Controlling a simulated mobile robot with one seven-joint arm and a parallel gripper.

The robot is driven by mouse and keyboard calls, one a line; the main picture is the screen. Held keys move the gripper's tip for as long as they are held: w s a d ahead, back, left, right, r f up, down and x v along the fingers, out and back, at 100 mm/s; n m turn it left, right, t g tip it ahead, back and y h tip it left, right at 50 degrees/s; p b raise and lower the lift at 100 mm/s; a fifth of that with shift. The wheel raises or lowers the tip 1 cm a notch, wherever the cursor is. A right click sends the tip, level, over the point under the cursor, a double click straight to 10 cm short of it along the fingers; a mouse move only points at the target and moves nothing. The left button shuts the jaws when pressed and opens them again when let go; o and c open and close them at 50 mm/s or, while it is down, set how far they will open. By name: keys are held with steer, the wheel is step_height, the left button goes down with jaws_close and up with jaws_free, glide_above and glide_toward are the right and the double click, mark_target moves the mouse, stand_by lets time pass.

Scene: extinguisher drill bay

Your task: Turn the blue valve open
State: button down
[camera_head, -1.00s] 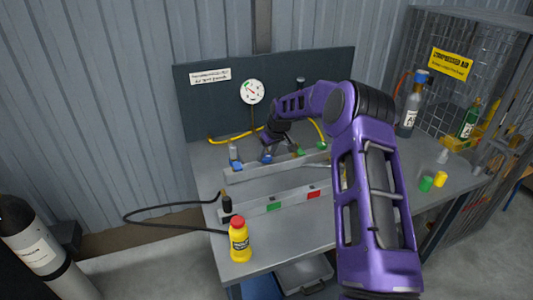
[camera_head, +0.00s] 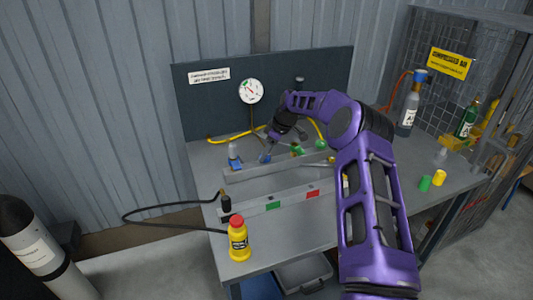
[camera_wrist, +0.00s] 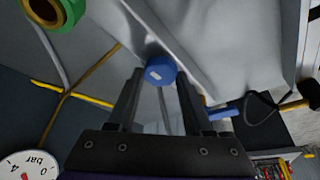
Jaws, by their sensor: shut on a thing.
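A blue valve handle (camera_wrist: 160,70) shows between my fingertips in the wrist view, with a pale mark on its round end. In the head view, part of the blue handle (camera_head: 266,157) shows at the grey rail on the bench. My gripper (camera_wrist: 158,80) is shut on it, one dark finger on each side. In the head view, my gripper (camera_head: 270,150) reaches down to the rail from the right. The fingers partly cover the handle, so its turn angle is unclear. A second blue part (camera_wrist: 224,112) lies just beside one finger, and it also shows in the head view (camera_head: 235,163).
Green fittings (camera_head: 297,150) sit right of my gripper along the rail (camera_head: 240,176). A pressure gauge (camera_head: 250,91) hangs on the dark back panel. A yellow bottle (camera_head: 238,240) stands at the bench's front left. Green (camera_head: 425,183) and yellow (camera_head: 439,178) pieces lie at right.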

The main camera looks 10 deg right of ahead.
stand_by(0.3)
steer(key=shift+c, duration=1.5)
jaws_free()
steer(key=v, duration=1.7)
steer(key=shift+r, duration=0.3)
steer(key=shift+d, duration=0.1)
